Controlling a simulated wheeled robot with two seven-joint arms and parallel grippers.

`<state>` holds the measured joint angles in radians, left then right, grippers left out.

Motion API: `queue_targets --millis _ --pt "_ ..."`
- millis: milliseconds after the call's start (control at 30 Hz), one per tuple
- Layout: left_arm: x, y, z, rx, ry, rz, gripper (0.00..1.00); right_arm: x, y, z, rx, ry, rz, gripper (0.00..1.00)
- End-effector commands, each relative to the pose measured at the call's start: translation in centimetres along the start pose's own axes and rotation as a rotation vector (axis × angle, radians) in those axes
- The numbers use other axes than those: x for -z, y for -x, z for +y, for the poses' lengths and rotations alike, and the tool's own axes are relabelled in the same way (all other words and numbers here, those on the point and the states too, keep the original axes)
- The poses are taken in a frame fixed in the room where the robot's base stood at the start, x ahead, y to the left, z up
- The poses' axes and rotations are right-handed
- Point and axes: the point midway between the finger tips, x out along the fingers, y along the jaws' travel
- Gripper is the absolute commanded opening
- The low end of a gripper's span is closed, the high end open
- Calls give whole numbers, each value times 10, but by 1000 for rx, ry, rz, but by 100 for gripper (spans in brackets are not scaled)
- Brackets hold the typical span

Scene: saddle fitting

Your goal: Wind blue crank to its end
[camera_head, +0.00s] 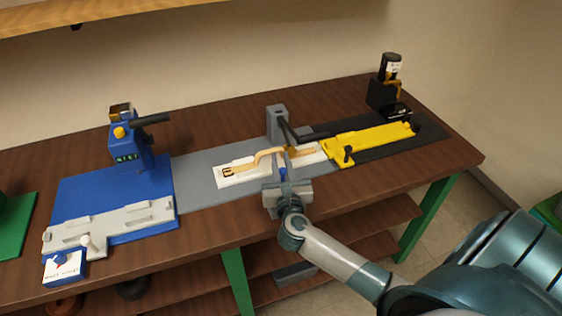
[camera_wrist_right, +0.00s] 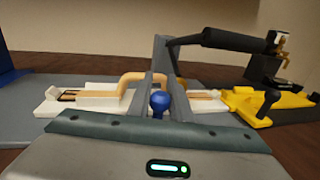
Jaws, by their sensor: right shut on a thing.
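The blue crank shows as a round blue knob (camera_wrist_right: 160,102) in the right wrist view, between my fingers and close to the palm. In the head view only a small bit of the blue crank (camera_head: 283,173) shows at my right gripper (camera_head: 288,160). The right gripper is shut on the blue crank, at the front edge of the grey fixture (camera_head: 200,176). The rest of the crank is hidden by the gripper. A white strip with a tan strap (camera_head: 262,158) lies on the grey fixture behind the fingers. My left gripper is not in view.
A grey post (camera_head: 276,122) with a black-handled lever (camera_head: 312,136) stands behind the gripper. A yellow slide (camera_head: 368,142) lies to the right, with a black device (camera_head: 382,98) beyond. A blue station (camera_head: 128,150) stands left. Bare table (camera_head: 225,228) lies in front.

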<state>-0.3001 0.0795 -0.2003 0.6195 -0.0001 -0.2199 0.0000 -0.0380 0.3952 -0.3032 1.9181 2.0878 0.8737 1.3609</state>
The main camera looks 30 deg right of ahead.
Motion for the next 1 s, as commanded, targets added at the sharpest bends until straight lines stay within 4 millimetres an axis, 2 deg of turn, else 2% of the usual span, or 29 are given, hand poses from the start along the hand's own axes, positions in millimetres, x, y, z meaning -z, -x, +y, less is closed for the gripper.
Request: queue_targets --millis 367,1000 --pt "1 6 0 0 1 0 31 -1 0 8 -112 2 1 0" --pt "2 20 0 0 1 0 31 0 7 40 -518 2 8 0"
